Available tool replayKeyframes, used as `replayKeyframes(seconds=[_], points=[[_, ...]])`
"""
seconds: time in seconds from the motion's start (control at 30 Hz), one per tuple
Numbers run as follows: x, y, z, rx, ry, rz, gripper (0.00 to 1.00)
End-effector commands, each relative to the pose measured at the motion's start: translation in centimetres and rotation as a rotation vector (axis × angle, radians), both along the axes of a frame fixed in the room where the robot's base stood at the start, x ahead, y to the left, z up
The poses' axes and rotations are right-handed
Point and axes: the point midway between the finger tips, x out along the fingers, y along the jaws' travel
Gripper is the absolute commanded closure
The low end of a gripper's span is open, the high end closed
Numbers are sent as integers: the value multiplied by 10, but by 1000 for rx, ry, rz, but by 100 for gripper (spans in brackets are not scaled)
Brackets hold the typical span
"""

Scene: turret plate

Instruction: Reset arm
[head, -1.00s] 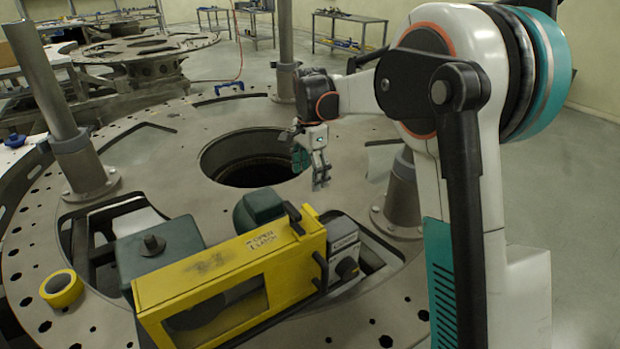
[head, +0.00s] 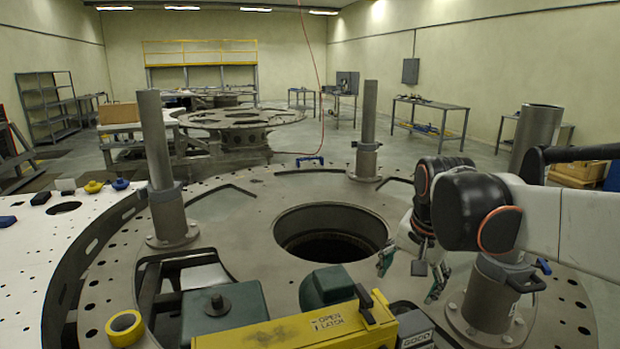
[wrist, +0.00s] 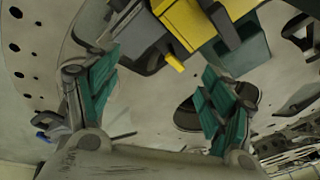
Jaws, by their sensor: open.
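My gripper (head: 411,276) hangs on the right side of the head view, over the plate just right of the round central hole. Its two green-padded fingers are spread apart. In the wrist view the open fingers (wrist: 160,98) stand left and right with nothing between them. My arm reaches in from the right edge of the head view, bent, with the gripper pointing down. The gripper looks clear of the yellow machine (head: 315,328), which shows at the top of the wrist view.
The round turret plate (head: 245,215) has a large central hole (head: 332,236) and upright posts (head: 166,180), (head: 367,135). A short post (head: 490,296) stands close to my gripper. A yellow tape roll (head: 125,326) lies at left. Workbenches (head: 430,105) stand far back.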

Motion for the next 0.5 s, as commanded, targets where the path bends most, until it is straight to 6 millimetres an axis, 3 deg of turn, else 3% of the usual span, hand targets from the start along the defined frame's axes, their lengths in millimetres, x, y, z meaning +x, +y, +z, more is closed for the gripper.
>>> replayKeyframes(seconds=[0.03,0.27,0.5], points=[[-16,0,-2,-13,-21,38,25],[-77,-1,-12,-90,-124,237,25],[-134,-1,-38,-192,-227,433,25]])
